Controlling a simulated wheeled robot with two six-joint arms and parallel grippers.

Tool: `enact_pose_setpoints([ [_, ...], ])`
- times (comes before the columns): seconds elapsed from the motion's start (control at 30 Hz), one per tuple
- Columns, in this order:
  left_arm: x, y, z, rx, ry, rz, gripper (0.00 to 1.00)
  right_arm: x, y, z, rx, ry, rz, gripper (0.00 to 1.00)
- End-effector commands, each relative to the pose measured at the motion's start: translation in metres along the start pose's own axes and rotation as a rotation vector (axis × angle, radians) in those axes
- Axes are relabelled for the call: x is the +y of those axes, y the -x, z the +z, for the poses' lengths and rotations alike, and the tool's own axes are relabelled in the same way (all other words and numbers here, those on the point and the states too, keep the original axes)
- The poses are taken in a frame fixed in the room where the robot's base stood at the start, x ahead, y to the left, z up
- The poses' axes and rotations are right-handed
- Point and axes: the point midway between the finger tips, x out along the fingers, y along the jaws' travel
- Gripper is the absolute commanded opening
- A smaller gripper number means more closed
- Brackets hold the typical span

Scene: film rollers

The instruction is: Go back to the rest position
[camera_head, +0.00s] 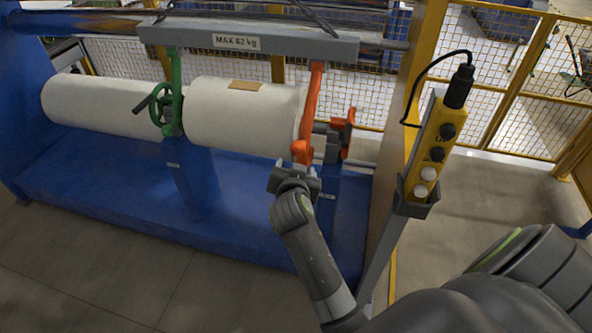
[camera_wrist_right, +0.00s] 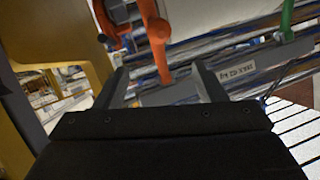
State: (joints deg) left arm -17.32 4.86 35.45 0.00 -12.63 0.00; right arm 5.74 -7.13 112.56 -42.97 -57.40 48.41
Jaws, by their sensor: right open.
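My right gripper (camera_head: 293,172) is open, just below the lower end of the orange arm (camera_head: 308,112) of the lifting beam. In the right wrist view the orange arm (camera_wrist_right: 157,40) shows beyond and between the two spread fingers of the gripper (camera_wrist_right: 160,70). I cannot tell whether the fingers touch it. My left gripper is not in view.
Two white film rolls (camera_head: 245,112) lie above a blue machine base (camera_head: 110,185). The grey beam (camera_head: 190,33) reads "MAX 62 kg", with a green handwheel arm (camera_head: 175,90). A yellow control pendant (camera_head: 433,140) stands right of my forearm, before a mesh fence (camera_head: 500,75).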

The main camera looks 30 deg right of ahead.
Motion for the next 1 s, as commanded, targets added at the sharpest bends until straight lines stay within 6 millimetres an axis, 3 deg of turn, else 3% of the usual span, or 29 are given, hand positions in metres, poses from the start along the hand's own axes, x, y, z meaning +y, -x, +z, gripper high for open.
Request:
enact_pose_setpoints([
  [0.2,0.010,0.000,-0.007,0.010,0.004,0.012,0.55,0.000,0.000,0.000,0.000,0.000,0.000,0.64],
  [0.43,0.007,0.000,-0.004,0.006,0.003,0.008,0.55,0.000,0.000,0.001,-0.001,0.001,0.000,0.64],
  [0.57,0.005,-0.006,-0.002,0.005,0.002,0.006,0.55,0.005,-0.009,0.026,-0.037,0.045,-0.005,0.64],
  [0.67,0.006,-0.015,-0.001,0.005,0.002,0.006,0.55,0.015,-0.025,0.076,-0.110,0.135,-0.021,0.64],
  [0.77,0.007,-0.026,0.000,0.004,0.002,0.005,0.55,0.035,-0.042,0.145,-0.214,0.249,-0.048,0.64],
  [0.8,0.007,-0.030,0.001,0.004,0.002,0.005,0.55,0.045,-0.046,0.176,-0.260,0.293,-0.059,0.64],
  [1.0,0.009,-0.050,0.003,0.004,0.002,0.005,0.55,0.112,-0.050,0.314,-0.474,0.468,-0.112,0.64],
])
